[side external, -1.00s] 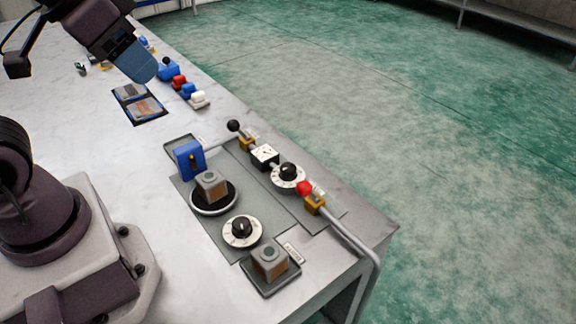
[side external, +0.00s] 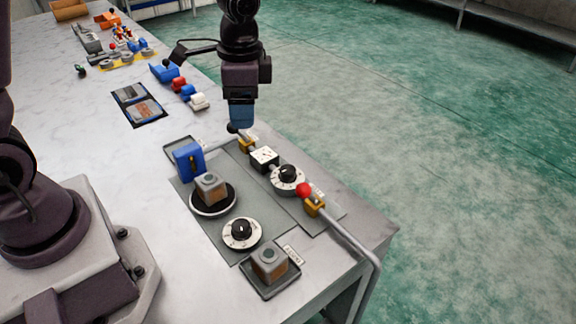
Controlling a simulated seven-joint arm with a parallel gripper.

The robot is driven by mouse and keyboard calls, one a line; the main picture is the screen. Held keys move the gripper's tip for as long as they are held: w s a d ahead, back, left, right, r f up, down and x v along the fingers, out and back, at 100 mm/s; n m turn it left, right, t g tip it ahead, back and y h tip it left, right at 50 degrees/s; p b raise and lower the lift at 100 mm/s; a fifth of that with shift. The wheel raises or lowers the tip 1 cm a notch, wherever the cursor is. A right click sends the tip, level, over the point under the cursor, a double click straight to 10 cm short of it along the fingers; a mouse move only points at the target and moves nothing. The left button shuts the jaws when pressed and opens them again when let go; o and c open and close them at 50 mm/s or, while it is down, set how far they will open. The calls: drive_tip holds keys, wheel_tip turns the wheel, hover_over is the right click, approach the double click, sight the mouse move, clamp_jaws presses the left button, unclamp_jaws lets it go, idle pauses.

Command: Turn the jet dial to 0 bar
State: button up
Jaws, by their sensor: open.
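Two round white dials with black knobs show in the side external view. One dial (side external: 288,179) is beside a small square gauge (side external: 264,158) at the right. The other dial (side external: 241,232) is on the grey plate nearer the front. The scale marks are too small to read, and I cannot tell from the labels which is the jet dial. My gripper (side external: 240,122) points down above the far end of the fixture, up and left of the gauge-side dial and apart from both dials. It is open with nothing visible in it; its fingertips are hard to make out.
A black-ball lever (side external: 233,128) is at my gripper's tip in the picture. A red-knobbed valve (side external: 304,189) is close to the gauge-side dial. A blue clamp block (side external: 188,160), a block on a round turntable (side external: 211,187) and a block in a tray (side external: 270,262) stand nearby.

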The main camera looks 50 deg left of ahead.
sight(288, 169)
drive_tip(key=w+d+f+m, duration=0.2)
drive_tip(key=w+f+m, duration=0.3)
drive_tip(key=w+m, duration=0.4)
drive_tip(key=shift+h, duration=0.3)
drive_tip(key=f, duration=1.3)
drive_tip(key=shift+s+a+f, duration=0.1)
drive_tip(key=shift+s+a, duration=0.05)
drive_tip(key=shift+a, duration=0.1)
drive_tip(key=shift+c, duration=0.2)
drive_tip(key=c, duration=0.9)
